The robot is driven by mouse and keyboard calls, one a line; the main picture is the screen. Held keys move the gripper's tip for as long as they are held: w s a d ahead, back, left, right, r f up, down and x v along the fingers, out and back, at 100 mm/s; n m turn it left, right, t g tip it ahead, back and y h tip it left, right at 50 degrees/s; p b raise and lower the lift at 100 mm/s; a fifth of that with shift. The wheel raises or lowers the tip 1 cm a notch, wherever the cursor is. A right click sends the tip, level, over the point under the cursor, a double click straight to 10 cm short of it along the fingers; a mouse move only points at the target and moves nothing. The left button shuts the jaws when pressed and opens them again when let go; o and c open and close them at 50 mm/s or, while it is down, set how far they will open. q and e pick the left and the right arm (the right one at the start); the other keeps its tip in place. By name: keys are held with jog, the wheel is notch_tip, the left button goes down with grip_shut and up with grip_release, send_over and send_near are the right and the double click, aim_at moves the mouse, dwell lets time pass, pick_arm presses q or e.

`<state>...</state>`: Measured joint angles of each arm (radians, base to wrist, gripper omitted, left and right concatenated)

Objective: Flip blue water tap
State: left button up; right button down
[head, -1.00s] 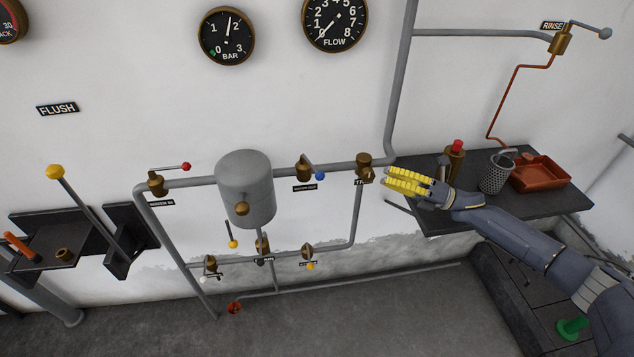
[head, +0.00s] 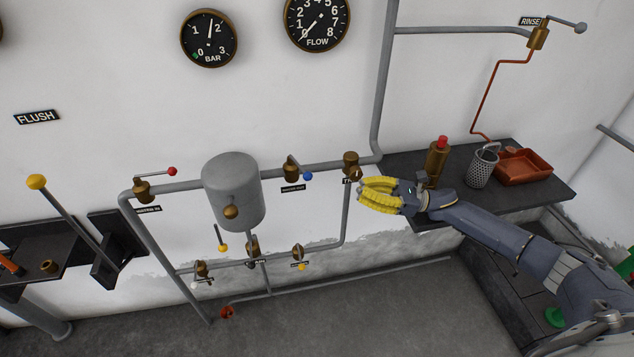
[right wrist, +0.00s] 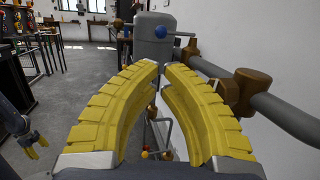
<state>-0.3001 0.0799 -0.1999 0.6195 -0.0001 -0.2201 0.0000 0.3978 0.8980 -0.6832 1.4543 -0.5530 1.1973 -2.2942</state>
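The blue tap is a blue ball knob (head: 308,176) on a short lever from a brass valve (head: 291,172), on the upper pipe right of the grey tank (head: 232,185). The lever slants down to the right. In the right wrist view the blue knob (right wrist: 160,32) shows against the tank, beyond my fingertips. My right gripper (head: 362,191) is right of the knob, apart from it, beside the brass pipe joint. Its yellow fingers bow inward, with a narrow empty gap between the tips (right wrist: 161,67). My left gripper (right wrist: 36,145) shows small at the left of the right wrist view; its opening is unclear.
A brass pipe joint (head: 351,160) is close to my right fingers. A red-knobbed tap (head: 172,171) is left of the tank. Yellow-knobbed levers hang below. A dark shelf with a brass bottle (head: 437,164), a mesh cup (head: 482,168) and a red tray (head: 523,167) lies under my right arm.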

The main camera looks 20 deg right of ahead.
send_near(299, 166)
jog(key=a, duration=0.1)
jog(key=s+a, duration=0.1)
jog(key=a, duration=0.1)
jog(key=s+a, duration=0.1)
jog(key=a, duration=0.1)
jog(key=shift+a+f, duration=0.2)
jog(key=shift+f, duration=0.1)
jog(key=shift+s, duration=0.1)
